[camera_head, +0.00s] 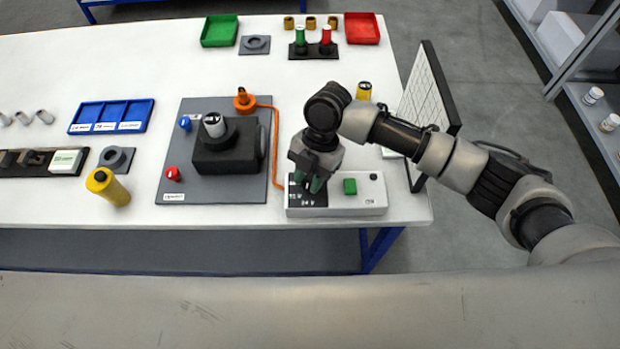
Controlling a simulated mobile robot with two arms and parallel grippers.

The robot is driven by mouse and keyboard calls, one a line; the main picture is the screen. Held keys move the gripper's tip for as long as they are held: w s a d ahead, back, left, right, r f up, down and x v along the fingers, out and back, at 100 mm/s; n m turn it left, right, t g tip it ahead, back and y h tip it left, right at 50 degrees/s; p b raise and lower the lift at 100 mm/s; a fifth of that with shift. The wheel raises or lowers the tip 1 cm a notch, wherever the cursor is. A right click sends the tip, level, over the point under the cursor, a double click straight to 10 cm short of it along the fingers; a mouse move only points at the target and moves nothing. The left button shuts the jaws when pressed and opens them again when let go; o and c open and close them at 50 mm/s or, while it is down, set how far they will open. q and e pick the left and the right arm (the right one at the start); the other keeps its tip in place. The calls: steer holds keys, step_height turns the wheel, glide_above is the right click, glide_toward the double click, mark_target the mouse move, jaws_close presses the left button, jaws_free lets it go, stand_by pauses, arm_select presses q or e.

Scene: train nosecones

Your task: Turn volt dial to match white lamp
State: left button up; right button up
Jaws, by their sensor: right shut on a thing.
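The volt dial sits on the left, dark part of a white control box (360,209) at the table's front right. My right gripper (314,184) points down onto that dark panel (307,203) and is shut on the dial, which the fingers mostly hide. Dark panel markings show below the fingers, including what looks like "24 V". The dial's pointing direction cannot be seen. A green button (349,186) is on the box to the right of the gripper. A small round fitting (373,177) is farther right. I cannot make out a lit white lamp. My left gripper is not in view.
A grey board (182,153) with a black block (228,158) stands left of the box, joined by an orange cable (276,150). A tilted white grid panel (424,88) stands behind my right arm. A yellow cylinder (108,187) stands left; the table front between is clear.

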steer(key=shift+w+a+n+h+b, duration=0.1)
steer(key=shift+n+h+b, duration=0.35)
steer(key=shift+n, duration=0.65)
steer(key=o, duration=0.9)
steer(key=p+v, duration=0.6)
steer(key=v, duration=0.4)
steer(key=shift+w+r, duration=0.3)
steer(key=shift+r, duration=0.05)
